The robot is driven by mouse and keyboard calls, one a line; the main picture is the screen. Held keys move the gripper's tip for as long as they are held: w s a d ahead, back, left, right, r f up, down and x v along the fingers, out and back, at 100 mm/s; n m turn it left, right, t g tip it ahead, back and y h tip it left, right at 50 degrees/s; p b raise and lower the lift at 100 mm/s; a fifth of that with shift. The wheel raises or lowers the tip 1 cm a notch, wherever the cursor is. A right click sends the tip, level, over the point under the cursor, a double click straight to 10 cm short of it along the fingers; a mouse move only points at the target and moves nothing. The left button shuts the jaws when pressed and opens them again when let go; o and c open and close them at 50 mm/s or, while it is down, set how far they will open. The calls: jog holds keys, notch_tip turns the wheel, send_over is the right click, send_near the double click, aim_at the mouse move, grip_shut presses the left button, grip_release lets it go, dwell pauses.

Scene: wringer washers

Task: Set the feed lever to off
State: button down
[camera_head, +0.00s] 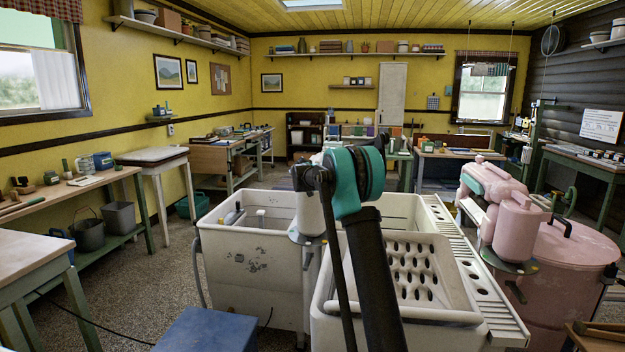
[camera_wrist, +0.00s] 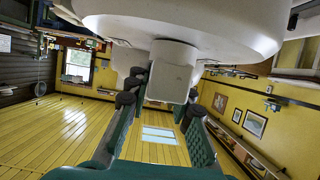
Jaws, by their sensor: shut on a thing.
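In the wrist view, my gripper (camera_wrist: 160,95) has two green fingers with dark pads, one on each side of a pale grey-white block (camera_wrist: 172,68). The block hangs below a large white rounded body (camera_wrist: 190,22), and the fingers are closed on it. I cannot tell whether this block is the feed lever; no lever setting can be read. In the head view, my green and black arm reaches over the white tubs and hides the gripper and what it holds. A white upright housing (camera_head: 309,212) shows just left of the arm, between the tubs.
A white tub (camera_head: 255,262) stands left of my arm. A white tub with a ribbed, holed board (camera_head: 412,268) stands right of it. A pink washer (camera_head: 565,265) is at the right. A blue box (camera_head: 210,330) is in front.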

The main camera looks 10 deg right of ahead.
jog(key=c, duration=1.3)
grip_release()
jog(key=v, duration=1.2)
